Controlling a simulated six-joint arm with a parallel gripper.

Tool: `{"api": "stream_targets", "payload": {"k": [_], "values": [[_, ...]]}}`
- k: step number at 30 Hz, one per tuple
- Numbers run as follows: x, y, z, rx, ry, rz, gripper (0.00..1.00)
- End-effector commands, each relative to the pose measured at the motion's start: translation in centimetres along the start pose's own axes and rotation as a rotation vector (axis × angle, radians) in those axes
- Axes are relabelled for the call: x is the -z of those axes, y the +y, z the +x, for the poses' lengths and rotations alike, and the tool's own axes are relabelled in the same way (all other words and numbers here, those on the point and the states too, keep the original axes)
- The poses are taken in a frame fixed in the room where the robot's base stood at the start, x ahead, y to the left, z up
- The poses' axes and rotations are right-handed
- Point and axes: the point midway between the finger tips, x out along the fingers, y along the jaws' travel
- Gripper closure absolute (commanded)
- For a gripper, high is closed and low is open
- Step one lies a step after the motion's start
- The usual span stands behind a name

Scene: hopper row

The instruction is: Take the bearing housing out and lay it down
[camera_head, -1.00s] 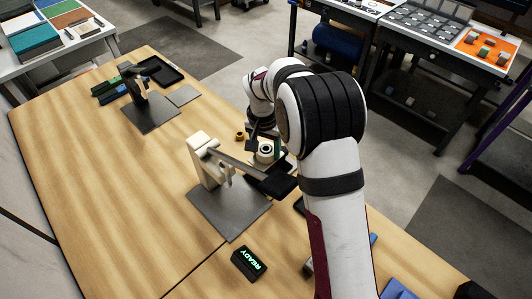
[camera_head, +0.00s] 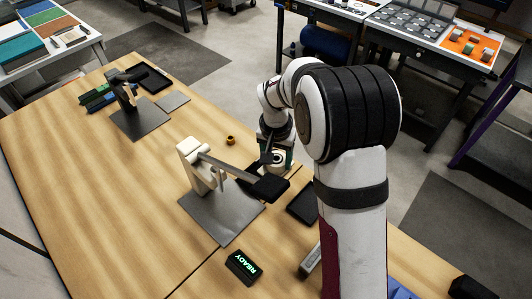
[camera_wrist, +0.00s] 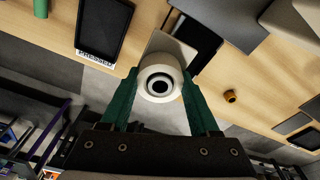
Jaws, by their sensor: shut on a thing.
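The bearing housing (camera_wrist: 160,83) is a white round part with a dark centre bore, between my green fingers in the wrist view. My gripper (camera_wrist: 160,88) is shut on it from both sides. In the head view my gripper (camera_head: 276,155) is right of the cream lever press (camera_head: 192,160), clear of its grey base plate (camera_head: 222,212), and partly hides the housing.
A black labelled tray (camera_wrist: 103,27) lies near the table edge, partly behind my arm in the head view (camera_head: 303,205). A small brass ring (camera_head: 231,140) stands on the wood. A display reading READY (camera_head: 243,266) sits in front. A second dark press (camera_head: 126,92) is farther left.

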Motion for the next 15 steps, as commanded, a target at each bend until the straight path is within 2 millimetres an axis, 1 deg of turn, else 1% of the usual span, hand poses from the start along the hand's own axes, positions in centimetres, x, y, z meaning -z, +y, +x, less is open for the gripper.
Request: {"api": "stream_targets", "payload": {"k": [15], "values": [[-0.9, 5.6, -0.2, 0.0, 0.001, 0.002, 1.0]]}}
